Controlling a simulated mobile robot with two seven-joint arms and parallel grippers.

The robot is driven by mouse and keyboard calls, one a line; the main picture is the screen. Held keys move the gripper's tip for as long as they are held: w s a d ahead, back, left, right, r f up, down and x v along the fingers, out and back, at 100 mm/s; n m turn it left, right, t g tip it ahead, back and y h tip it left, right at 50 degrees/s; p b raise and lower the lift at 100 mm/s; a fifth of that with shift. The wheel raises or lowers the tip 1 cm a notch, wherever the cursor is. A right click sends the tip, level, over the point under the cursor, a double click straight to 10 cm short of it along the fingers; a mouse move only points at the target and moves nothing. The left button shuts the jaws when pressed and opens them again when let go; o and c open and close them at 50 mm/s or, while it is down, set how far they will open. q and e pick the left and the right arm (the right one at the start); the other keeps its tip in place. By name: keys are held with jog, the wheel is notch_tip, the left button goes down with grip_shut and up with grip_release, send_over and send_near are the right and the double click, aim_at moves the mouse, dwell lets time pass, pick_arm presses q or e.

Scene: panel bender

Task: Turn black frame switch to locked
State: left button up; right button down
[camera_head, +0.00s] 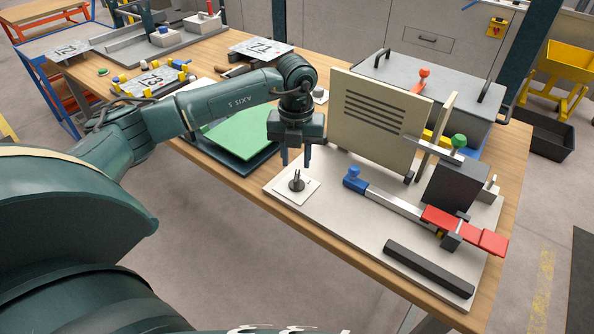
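A small black switch (297,184) stands upright on a pale square plate (309,195), at the left corner of the light base board. My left gripper (296,158) points straight down just above the switch. Its two fingers are spread apart, with nothing seen between them, and the fingertips look apart from the switch. The exact turn of the switch is too small to tell. My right gripper is not in view.
A beige slotted panel (376,120) stands close to the right of the gripper. A blue-knobbed bar (395,203), a red handle (465,228) and a black block (429,267) lie farther right. A green sheet (240,136) lies behind to the left.

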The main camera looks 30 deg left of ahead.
aim_at(297, 176)
pick_arm(q)
jog(key=shift+f, duration=2.75)
jog(key=shift+c, duration=0.4)
grip_shut()
